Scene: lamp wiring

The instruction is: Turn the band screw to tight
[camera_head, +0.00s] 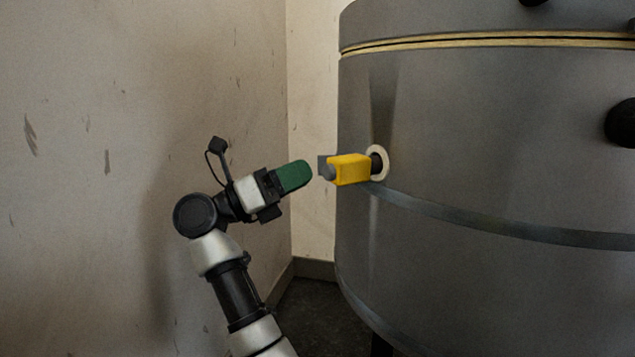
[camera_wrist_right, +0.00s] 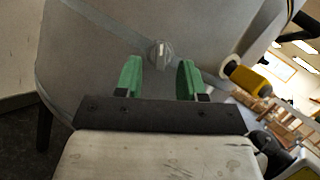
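In the right wrist view a grey knob (camera_wrist_right: 161,54), which looks like the band screw, sits on the metal band (camera_wrist_right: 110,22) around the grey drum. My right gripper (camera_wrist_right: 160,66) has its two green fingers spread, one on each side of the knob in the picture, with nothing between them. In the head view my right gripper (camera_head: 306,171) is left of the drum (camera_head: 480,130), apart from it. A small grey piece (camera_head: 322,163) behind the yellow handle may be the knob; I cannot tell its turn. My left gripper is not in view.
A yellow handle (camera_head: 349,169) sticks out from a pale ring on the drum, close to the fingertips; it also shows in the wrist view (camera_wrist_right: 250,80). A bare wall (camera_head: 120,120) stands left and behind. A black knob (camera_head: 622,123) is at the right.

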